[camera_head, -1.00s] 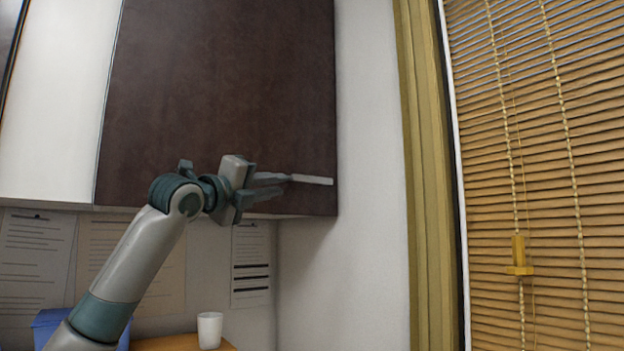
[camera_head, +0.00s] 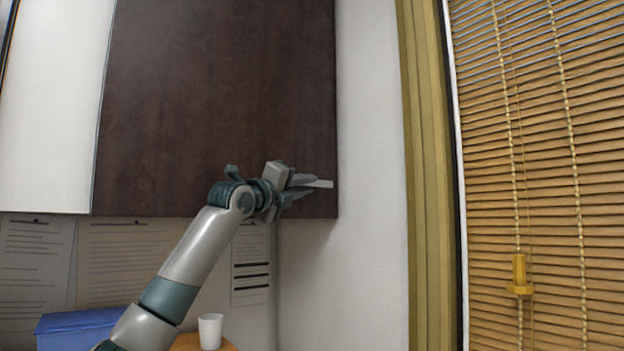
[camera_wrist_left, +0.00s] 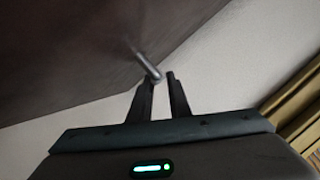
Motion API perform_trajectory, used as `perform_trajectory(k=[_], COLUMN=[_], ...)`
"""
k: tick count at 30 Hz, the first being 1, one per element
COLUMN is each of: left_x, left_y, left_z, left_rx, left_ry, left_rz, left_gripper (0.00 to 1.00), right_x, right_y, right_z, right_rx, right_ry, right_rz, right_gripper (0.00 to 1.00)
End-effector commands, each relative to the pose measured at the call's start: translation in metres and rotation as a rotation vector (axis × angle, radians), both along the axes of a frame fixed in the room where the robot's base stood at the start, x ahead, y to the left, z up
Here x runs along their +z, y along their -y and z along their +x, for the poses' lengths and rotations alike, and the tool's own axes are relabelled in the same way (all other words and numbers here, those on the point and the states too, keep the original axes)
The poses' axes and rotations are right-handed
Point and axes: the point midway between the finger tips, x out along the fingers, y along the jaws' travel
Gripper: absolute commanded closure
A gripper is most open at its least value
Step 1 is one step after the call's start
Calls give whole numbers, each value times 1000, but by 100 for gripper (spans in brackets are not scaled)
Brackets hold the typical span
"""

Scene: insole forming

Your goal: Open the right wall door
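The right wall door (camera_head: 215,90) is a dark brown cabinet door, and it looks closed. Its light metal handle (camera_head: 322,184) is near the door's lower right corner. In the left wrist view the handle (camera_wrist_left: 148,64) is a short bar with its near end at the fingertips. My left gripper (camera_head: 308,187) is at the handle, and its fingers hide part of it. In the left wrist view the left gripper (camera_wrist_left: 160,82) has its fingers apart, with a gap between them. The handle's end is at the mouth of that gap. My right gripper is not in view.
A white cabinet front (camera_head: 50,110) is on the left. A white wall (camera_head: 370,180) and a window with wooden blinds (camera_head: 540,180) are on the right. Below are papers (camera_head: 250,265), a blue box (camera_head: 75,328) and a white cup (camera_head: 210,331).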

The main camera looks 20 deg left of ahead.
Motion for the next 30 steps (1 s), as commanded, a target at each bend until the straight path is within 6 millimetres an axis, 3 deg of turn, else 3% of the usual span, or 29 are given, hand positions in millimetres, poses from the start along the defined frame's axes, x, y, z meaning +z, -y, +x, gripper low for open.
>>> perform_trajectory(k=[1,9,20,23,30], left_x=[3,7,7,7,7], left_y=[2,9,10,10,10], left_z=[5,26,29,29,29], left_rx=[0,-1,-1,0,-2], left_ry=[-1,-1,1,0,0], left_rz=[-2,-2,-1,-1,0], left_gripper=[83,83,83,100,100], right_x=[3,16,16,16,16], right_y=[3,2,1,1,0], right_z=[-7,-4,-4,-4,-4], right_rx=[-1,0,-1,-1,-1], right_ry=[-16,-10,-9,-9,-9], right_rz=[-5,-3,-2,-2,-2], right_gripper=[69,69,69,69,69])
